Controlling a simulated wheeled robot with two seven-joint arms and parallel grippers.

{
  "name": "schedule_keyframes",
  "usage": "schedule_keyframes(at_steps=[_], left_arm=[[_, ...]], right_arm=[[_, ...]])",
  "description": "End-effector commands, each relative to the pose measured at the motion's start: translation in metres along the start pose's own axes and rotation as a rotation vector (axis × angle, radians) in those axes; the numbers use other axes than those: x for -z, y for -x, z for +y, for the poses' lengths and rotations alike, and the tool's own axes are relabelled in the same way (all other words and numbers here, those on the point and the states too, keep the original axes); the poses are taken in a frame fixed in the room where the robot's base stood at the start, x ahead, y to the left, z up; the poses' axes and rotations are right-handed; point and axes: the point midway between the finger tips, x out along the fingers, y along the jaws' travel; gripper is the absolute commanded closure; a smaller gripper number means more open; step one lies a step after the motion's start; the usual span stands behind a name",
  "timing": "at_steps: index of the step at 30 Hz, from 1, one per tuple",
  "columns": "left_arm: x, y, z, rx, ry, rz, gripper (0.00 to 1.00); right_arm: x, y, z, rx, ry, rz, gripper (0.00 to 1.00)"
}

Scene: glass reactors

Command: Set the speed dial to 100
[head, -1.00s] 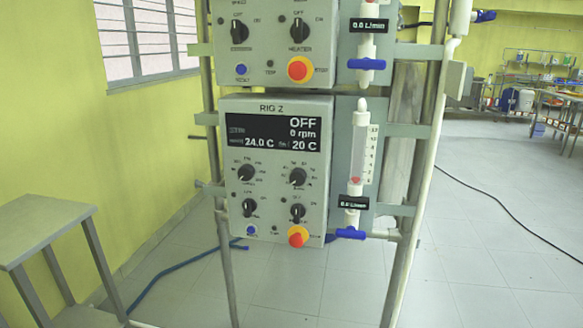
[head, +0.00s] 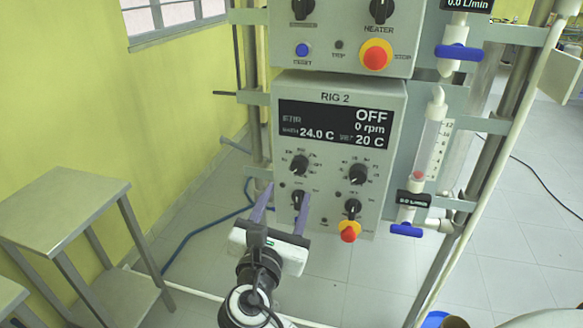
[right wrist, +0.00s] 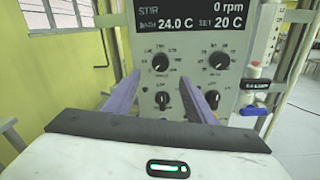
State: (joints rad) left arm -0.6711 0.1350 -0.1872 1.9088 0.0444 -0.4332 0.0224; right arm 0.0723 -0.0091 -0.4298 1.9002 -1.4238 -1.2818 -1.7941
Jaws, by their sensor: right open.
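The RIG 2 control box (head: 385,105) faces me, and its display (head: 333,125) reads OFF, 0 rpm, 24.0 C and SET 20 C. The upper left black dial (head: 300,165), which appears to be the speed dial, shows in the right wrist view (right wrist: 160,62) too; its scale and label are too blurred to read. My right gripper (head: 287,192) is open and empty, its purple fingers pointing at the panel. In the right wrist view the dial sits between and above the fingertips, apart from them. My left gripper is out of view.
Beside the dial is another round dial (head: 357,174). Below are two switch knobs (head: 298,200) (head: 352,207) and a red stop button (head: 348,231). A flowmeter (head: 428,150) with a blue valve (head: 406,230) stands at the right. A metal table (head: 65,205) is at the left.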

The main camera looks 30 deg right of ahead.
Motion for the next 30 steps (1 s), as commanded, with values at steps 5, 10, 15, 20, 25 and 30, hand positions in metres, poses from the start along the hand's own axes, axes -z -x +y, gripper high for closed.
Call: schedule_keyframes(at_steps=[5, 10, 15, 20, 25, 30], left_arm=[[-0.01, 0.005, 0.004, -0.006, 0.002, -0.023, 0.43], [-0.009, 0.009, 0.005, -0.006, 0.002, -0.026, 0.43], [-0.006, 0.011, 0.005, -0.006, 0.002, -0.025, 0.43], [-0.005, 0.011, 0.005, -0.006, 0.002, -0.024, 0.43], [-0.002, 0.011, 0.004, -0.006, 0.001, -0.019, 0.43], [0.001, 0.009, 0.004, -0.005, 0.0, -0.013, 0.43]], right_arm=[[-0.001, -0.016, 0.0, 0.001, 0.0, -0.001, 0.49], [-0.001, -0.047, 0.0, 0.001, 0.001, -0.001, 0.49], [-0.001, -0.077, 0.0, 0.0, 0.0, 0.0, 0.49], [0.0, -0.096, 0.0, -0.001, 0.0, 0.001, 0.49], [0.002, -0.103, 0.0, -0.002, -0.002, 0.003, 0.49], [0.002, -0.103, 0.0, -0.002, -0.002, 0.004, 0.49]])
